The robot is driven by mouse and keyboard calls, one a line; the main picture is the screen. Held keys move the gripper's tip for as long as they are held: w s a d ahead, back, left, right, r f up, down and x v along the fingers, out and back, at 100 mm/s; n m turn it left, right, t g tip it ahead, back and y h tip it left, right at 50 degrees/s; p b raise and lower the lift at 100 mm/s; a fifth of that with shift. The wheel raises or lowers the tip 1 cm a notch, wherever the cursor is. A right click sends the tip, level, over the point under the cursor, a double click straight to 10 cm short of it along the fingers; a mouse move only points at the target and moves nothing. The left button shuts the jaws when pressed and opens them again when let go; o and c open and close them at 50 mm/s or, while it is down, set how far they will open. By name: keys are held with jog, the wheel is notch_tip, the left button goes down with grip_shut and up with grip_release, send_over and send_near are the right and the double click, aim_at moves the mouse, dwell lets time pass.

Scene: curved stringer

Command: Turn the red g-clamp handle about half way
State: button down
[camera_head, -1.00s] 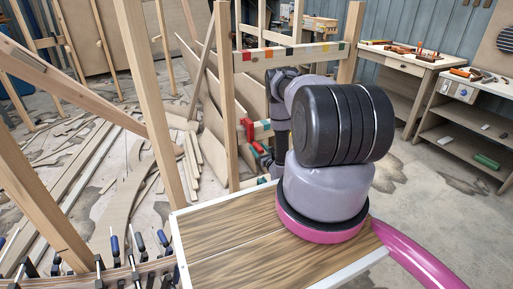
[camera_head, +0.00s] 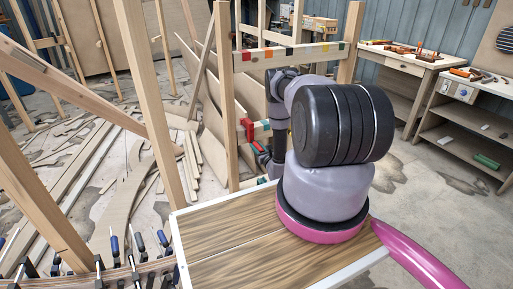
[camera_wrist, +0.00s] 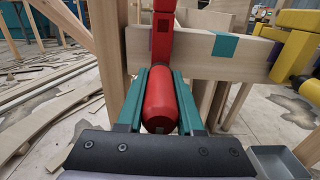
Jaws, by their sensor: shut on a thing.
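The red g-clamp (camera_head: 248,130) is fixed on a horizontal wooden board between posts, partly hidden by my arm in the head view. In the wrist view its red frame (camera_wrist: 162,38) stands upright against the board. Its rounded red handle (camera_wrist: 160,102) hangs below and points toward the camera. My gripper (camera_wrist: 160,78) has its two teal fingers pressed along both sides of the handle, shut on it. In the head view my gripper (camera_head: 261,152) is small and partly hidden beside the post, just below the clamp.
A yellow clamp (camera_wrist: 297,50) sits on the same board to the right in the wrist view. A wooden post (camera_head: 227,100) stands close to the left of my gripper. A grey tray (camera_wrist: 278,160) shows at lower right. Workbenches (camera_head: 408,62) stand farther right, with open floor before them.

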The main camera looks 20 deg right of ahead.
jog(key=shift+d, duration=0.1)
jog(key=m, duration=0.8)
jog(key=shift+m, duration=0.3)
jog(key=m, duration=0.4)
jog(key=shift+m, duration=0.3)
jog(key=m, duration=0.4)
jog(key=shift+m, duration=0.3)
jog(key=c, duration=0.5)
grip_release()
jog(key=shift+c, duration=0.2)
